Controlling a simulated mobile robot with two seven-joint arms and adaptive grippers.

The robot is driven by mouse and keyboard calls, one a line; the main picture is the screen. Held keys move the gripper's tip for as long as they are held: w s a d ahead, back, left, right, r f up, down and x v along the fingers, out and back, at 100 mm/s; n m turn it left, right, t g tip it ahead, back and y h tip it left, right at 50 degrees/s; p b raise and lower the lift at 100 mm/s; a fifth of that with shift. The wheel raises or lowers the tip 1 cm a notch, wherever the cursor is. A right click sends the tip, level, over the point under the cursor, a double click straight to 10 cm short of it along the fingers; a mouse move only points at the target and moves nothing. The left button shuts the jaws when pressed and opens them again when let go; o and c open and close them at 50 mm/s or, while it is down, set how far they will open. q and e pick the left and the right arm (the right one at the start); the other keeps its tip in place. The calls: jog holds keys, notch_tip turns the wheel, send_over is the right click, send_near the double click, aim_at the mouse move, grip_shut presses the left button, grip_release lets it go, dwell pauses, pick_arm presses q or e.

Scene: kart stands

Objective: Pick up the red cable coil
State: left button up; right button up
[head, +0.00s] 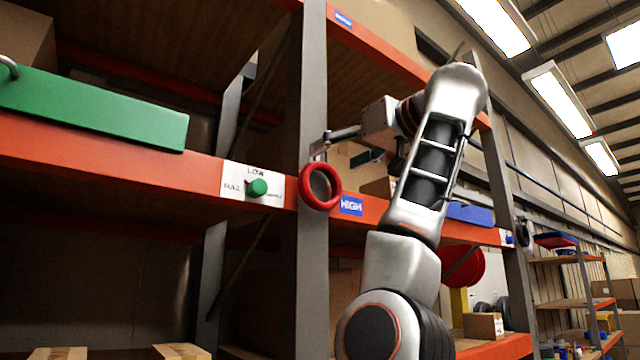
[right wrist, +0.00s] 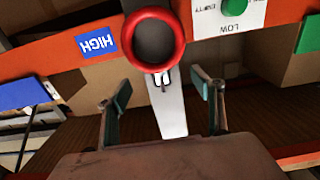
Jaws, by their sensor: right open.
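The red cable coil (head: 320,207) is a thick ring hanging against the grey shelf upright, level with the orange beam. It also shows at the top middle of the right wrist view (right wrist: 153,67), with a small white hook-like piece at its rim. My right gripper (head: 321,144) is just above the coil in the head view. In the right wrist view its two fingers (right wrist: 160,86) are spread wide with nothing between them, and the coil lies beyond their tips. No contact shows. My left gripper is not in view.
A white label plate with a green knob (head: 257,187) is left of the upright (head: 312,80). A blue HIGH sign (head: 351,205) is right of it. A green case (head: 90,105) lies on the left shelf. A red round object (head: 463,264) hangs behind my arm.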

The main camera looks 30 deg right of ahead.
jog(key=w+p, duration=0.1)
jog(key=w, duration=0.1)
jog(key=w+p, duration=0.1)
jog(key=w, duration=0.2)
jog(key=shift+a+r, duration=0.15)
jog(key=c, duration=1.4)
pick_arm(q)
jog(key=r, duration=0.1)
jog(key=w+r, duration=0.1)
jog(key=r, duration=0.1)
pick_arm(e)
jog(key=c, duration=0.3)
